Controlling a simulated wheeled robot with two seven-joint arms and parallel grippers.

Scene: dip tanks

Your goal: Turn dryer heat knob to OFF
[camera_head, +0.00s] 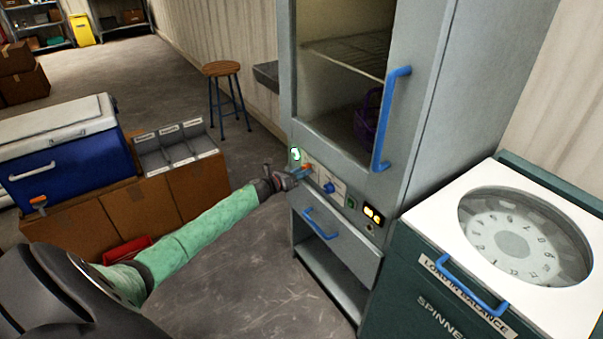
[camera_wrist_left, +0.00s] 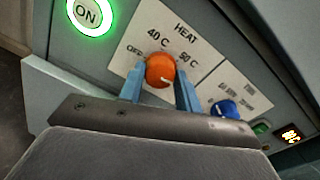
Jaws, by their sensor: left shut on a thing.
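My left gripper (camera_wrist_left: 160,88) is shut on the knob, with one blue finger on each side. In the head view, the gripper (camera_head: 293,176) reaches the panel's left part, beside the orange knob (camera_head: 307,167). My right gripper is out of view.
A green-lit ON button (camera_wrist_left: 89,13) is left of the heat label. A blue knob (camera_wrist_left: 226,108) and amber display (camera_wrist_left: 291,135) are on the right. The dryer door's blue handle (camera_head: 391,118) and drawer handle (camera_head: 320,223) stick out nearby. The spinner (camera_head: 430,283) stands right.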

